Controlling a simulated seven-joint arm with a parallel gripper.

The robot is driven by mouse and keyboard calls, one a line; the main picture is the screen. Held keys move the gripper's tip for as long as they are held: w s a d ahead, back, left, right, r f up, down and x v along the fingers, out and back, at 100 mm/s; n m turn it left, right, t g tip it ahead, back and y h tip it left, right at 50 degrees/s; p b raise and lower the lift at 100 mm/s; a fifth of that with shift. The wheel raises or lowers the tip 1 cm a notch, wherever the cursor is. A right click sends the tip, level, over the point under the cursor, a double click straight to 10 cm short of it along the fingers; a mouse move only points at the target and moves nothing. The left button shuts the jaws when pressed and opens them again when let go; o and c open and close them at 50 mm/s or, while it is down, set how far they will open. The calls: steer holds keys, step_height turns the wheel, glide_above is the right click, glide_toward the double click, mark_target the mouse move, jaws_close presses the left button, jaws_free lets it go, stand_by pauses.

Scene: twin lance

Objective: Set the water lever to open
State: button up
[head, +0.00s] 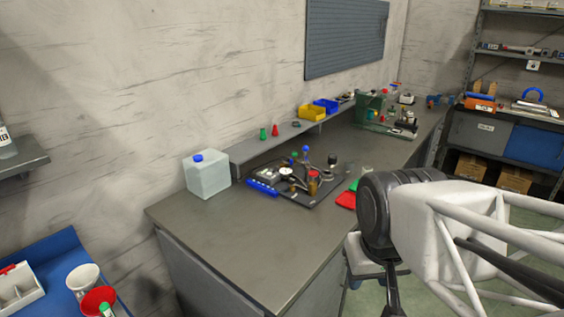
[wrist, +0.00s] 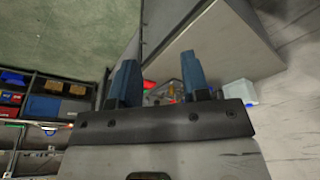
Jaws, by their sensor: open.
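A dark board (head: 325,190) on the workbench carries a group of small fittings, with a blue-topped post (head: 305,149), a green knob (head: 295,155), a red-topped brass part (head: 313,182) and a round white dial (head: 286,171). One of these may be the water lever, but they are too small to tell which or how it is set. My gripper (wrist: 158,75) is open and empty, its two blue fingers apart, in the wrist view. In the head view my arm is at the right, in front of the bench and apart from the board.
The grey workbench (head: 215,230) has clear room at its near end. A jug with a blue cap (head: 207,175) stands by the wall. A raised ledge (head: 270,143) holds small bottles and bins behind the board. A red tray (head: 346,199) lies at the right edge.

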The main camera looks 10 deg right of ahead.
stand_by(0.4)
steer(key=w+r+n+g, duration=0.1)
steer(key=w+r+n, duration=0.25)
steer(key=w, duration=1.75)
steer(key=w+r+n, duration=0.2)
steer(key=w+r, duration=0.3)
steer(key=w, duration=1.7)
steer(key=w+f+n, duration=0.1)
steer(key=w+f, duration=0.6)
steer(key=w, duration=0.5)
steer(key=w+a+f+n+g, duration=0.1)
steer(key=w+f+n, duration=0.1)
steer(key=w+f, duration=0.5)
steer(key=w+f+n, duration=0.2)
steer(key=w+f, duration=0.5)
steer(key=w, duration=1.2)
steer(key=shift+w+a+f+n+g, duration=0.15)
steer(key=shift+f+n+g, duration=0.1)
steer(key=shift+f+g, duration=0.05)
steer(key=shift+w+f, duration=0.3)
